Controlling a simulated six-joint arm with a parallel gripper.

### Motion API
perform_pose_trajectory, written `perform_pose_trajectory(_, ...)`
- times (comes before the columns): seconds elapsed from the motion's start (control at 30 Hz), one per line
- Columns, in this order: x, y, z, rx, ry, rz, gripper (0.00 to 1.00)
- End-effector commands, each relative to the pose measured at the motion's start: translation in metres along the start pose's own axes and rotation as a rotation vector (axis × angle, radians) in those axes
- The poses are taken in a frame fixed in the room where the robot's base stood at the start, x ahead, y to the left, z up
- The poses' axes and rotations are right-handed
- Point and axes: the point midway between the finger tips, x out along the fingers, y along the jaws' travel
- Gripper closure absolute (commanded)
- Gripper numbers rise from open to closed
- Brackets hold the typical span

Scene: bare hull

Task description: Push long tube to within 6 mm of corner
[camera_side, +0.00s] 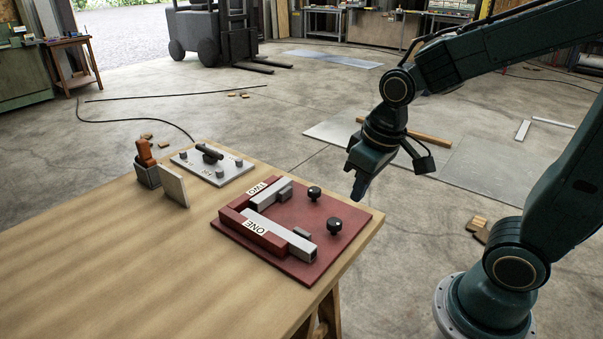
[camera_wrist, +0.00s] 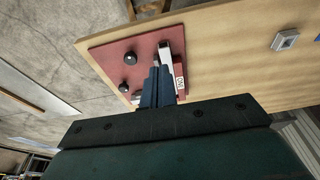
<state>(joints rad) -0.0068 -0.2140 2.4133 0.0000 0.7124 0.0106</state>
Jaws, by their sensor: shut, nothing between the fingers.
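A red fixture plate (camera_side: 292,272) lies on the wooden table, with two red fences meeting in a corner (camera_side: 229,212) at its left. One fence (camera_side: 262,237) is marked ONE, the other TWO. A longer grey square tube (camera_side: 281,231) lies along fence ONE, its open end toward the plate's near right edge. A shorter grey tube (camera_side: 266,197) lies along fence TWO. Any gap at the corner is too small to tell. My gripper (camera_side: 357,194) is shut and empty, held above the plate's right edge, apart from both tubes. In the wrist view its fingers (camera_wrist: 157,72) partly hide the tubes.
Two black knobs, one farther back (camera_side: 314,193) and one nearer (camera_side: 335,226), stand on the plate between the tubes and my gripper. Small grey blocks (camera_side: 301,232) sit beside the tubes. A grey plate with a black handle (camera_side: 208,153) stands behind left. The table's left front is clear.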

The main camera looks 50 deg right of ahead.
Motion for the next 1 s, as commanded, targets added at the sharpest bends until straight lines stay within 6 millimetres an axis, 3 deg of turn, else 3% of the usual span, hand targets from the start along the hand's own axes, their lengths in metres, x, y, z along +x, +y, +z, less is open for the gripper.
perform_pose_trajectory(0.4, 0.08, -0.002, -0.016, 0.002, -0.162, 0.002, 1.0)
perform_pose_trajectory(0.6, 0.11, -0.002, -0.016, 0.003, -0.212, 0.002, 1.0)
perform_pose_trajectory(1.0, 0.121, -0.002, -0.015, 0.004, -0.23, 0.003, 1.0)
